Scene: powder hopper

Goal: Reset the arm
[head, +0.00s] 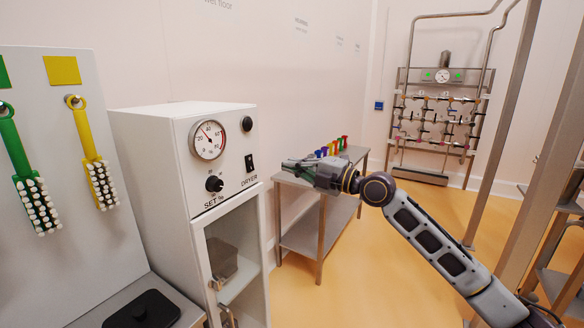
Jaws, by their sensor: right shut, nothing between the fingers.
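My right arm comes in from the lower right and stretches to the middle of the view. My right gripper (290,164) is at its end, pointing left, near the right front edge of the dryer. It is shut and empty. It is in front of a steel side table (285,178), whose top it partly hides. My left gripper does not show.
A white dryer (180,130) with a gauge and knob stands left of my gripper. Green (25,165) and yellow (94,165) brushes hang on a panel. Several coloured items (334,148) stand on the side table. A pipe rack (440,115) is at the back. Steel posts (505,130) stand right.

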